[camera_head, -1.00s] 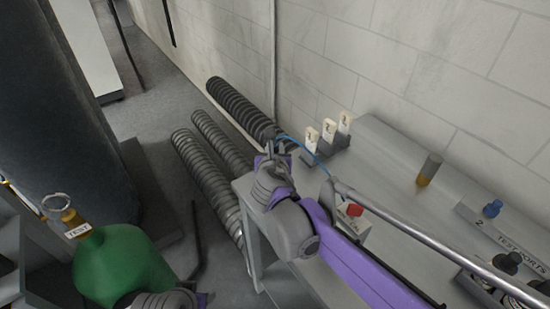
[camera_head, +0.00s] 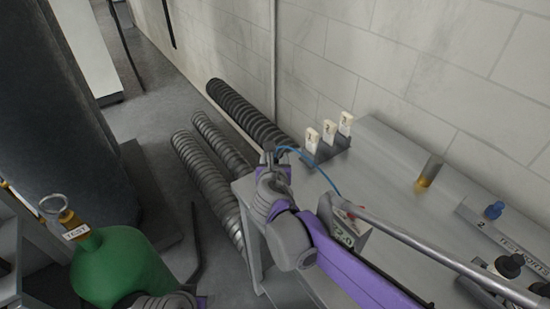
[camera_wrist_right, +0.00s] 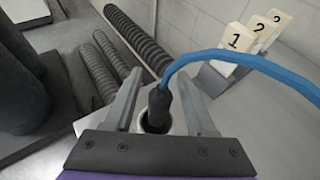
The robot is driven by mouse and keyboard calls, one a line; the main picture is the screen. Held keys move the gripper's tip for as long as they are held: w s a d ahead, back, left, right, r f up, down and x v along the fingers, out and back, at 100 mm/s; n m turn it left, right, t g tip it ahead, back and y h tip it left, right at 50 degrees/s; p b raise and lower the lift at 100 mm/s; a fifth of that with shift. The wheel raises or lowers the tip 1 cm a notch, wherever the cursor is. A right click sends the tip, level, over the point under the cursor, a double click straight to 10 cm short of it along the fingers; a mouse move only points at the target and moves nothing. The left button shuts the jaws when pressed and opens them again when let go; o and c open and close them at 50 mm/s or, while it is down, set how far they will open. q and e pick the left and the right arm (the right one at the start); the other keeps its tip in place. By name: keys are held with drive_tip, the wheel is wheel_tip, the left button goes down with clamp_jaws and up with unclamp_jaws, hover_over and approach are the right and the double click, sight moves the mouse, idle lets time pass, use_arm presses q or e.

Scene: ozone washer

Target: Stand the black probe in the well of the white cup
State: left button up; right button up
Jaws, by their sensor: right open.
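The black probe (camera_wrist_right: 159,106) stands roughly upright between the fingers of my right gripper (camera_wrist_right: 160,98) in the right wrist view, with a blue cable at its top. Its lower end is inside the round dark opening of the white cup (camera_wrist_right: 141,120), which is mostly hidden by my gripper. The fingers are spread, one on each side of the probe, with gaps. In the head view my right gripper (camera_head: 271,166) is at the table's left back corner, with the probe (camera_head: 268,150) at it. My left gripper (camera_head: 165,302) is partly cut off at the bottom edge.
A rack (camera_head: 329,151) with numbered white tags (camera_head: 345,123) is right of my right gripper. A meter (camera_head: 342,234) and an amber vial (camera_head: 429,171) stand on the grey table (camera_head: 385,190).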

drive_tip(key=shift+s+r, duration=0.15)
drive_tip(key=shift+r, duration=0.1)
drive_tip(key=p+v, duration=0.1)
drive_tip(key=v, duration=1)
drive_tip(key=shift+s, duration=0.3)
drive_tip(key=shift+r, duration=0.1)
